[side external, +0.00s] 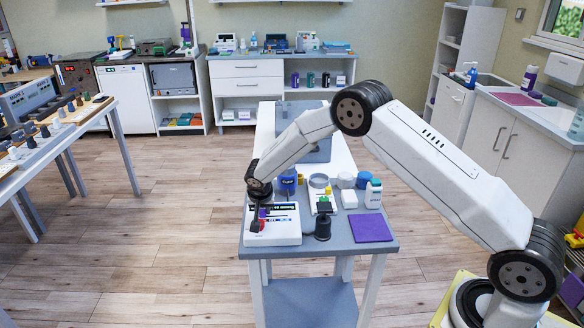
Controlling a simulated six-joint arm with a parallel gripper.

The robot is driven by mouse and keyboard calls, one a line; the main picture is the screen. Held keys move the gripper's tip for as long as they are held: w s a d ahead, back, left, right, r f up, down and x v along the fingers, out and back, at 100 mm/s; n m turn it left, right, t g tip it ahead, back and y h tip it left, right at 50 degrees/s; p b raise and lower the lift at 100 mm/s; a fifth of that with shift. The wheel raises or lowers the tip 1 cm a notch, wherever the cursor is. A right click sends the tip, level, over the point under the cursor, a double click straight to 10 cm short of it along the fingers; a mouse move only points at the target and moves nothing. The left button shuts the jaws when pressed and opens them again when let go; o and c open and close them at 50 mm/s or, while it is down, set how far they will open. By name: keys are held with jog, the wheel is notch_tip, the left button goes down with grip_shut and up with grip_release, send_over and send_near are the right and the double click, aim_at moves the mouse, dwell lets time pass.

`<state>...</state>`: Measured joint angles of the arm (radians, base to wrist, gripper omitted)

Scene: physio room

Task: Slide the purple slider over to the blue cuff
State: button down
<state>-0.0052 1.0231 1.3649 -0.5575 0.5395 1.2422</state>
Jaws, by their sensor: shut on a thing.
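A white panel device (284,236) lies at the front left of the grey-topped table, with small coloured parts and dark strips on its upper face. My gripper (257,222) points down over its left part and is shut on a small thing. The purple slider (262,213) shows as a small purple patch right at my fingers, which partly hide it. A small red part (259,227) is just below the fingertips. I cannot pick out the blue cuff for certain; small bluish marks show on the panel to the right of my gripper.
A purple mat (370,228) lies at the front right. The panel's right part looks clear.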

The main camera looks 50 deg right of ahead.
aim_at(286, 214)
jog(key=s+d, duration=0.4)
jog(key=shift+s+d, duration=0.35)
jog(key=shift+d, duration=0.05)
jog(key=shift+c, duration=2.4)
grip_release()
jog(key=shift+d, duration=0.1)
jog(key=shift+r, duration=0.15)
jog(key=shift+s+a+r, duration=0.15)
jog(key=shift+a+r, duration=0.15)
jog(key=shift+r, duration=0.15)
jog(key=v, duration=0.6)
jog(key=shift+r, duration=0.3)
jog(key=shift+s, duration=0.2)
